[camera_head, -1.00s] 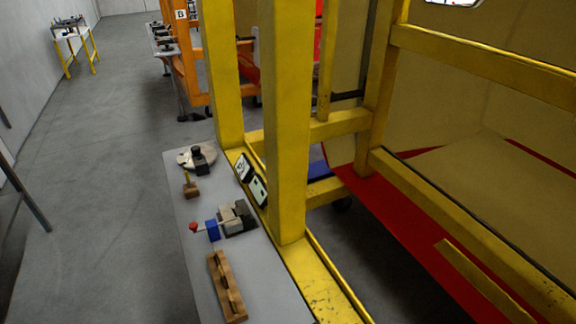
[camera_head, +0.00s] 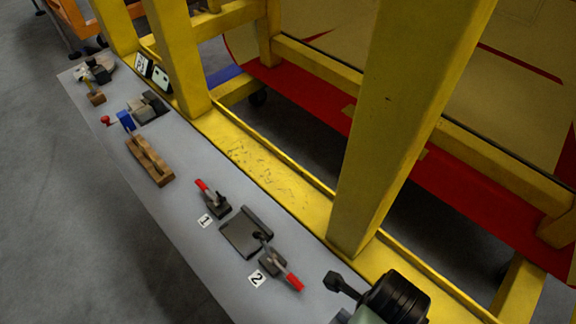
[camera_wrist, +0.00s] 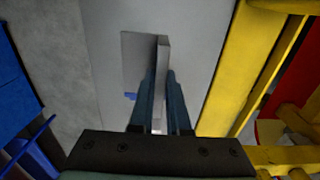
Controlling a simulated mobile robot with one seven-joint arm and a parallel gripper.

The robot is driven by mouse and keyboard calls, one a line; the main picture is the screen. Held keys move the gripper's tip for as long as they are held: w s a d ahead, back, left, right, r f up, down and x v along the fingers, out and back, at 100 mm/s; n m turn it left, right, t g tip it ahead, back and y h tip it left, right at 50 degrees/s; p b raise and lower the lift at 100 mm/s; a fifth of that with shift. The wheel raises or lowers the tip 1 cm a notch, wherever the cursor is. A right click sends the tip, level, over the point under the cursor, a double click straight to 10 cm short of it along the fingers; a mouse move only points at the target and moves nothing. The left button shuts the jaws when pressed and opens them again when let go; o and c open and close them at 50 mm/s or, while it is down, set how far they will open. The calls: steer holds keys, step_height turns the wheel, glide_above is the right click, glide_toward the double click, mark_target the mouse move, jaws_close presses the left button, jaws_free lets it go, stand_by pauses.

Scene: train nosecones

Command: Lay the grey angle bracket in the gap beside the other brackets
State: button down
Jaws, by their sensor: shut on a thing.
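The grey angle bracket (camera_wrist: 135,62) is in the wrist view, a flat plate with an upright flange (camera_wrist: 163,60). My gripper (camera_wrist: 159,73) has its two dark blue fingers on either side of the flange and is shut on it. A pale grey surface shows behind the bracket; I cannot tell its distance. In the head view, a dark grey angle-shaped plate (camera_head: 247,230) lies on the table between two red-handled clamps. A wooden slotted block (camera_head: 150,160) and several grey angular pieces (camera_head: 146,106) stand farther along. I cannot tell which are the other brackets, and no gap shows clearly.
The grey table (camera_head: 190,240) runs along a yellow frame (camera_head: 250,170) with thick posts. Clamps stand at label 1 (camera_head: 205,220) and label 2 (camera_head: 256,279). A blue block (camera_head: 126,121) is beside the grey pieces. A blue item (camera_wrist: 15,90) is at left in the wrist view.

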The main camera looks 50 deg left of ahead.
steer(key=shift+a+f, duration=0.1)
steer(key=shift+f, duration=0.05)
step_height(320, 180, down, 10)
steer(key=shift+r+p, duration=0.1)
steer(key=shift+p, duration=0.55)
steer(key=shift+f, duration=0.2)
steer(key=c, duration=0.9)
jaws_free()
steer(key=shift+r, duration=0.15)
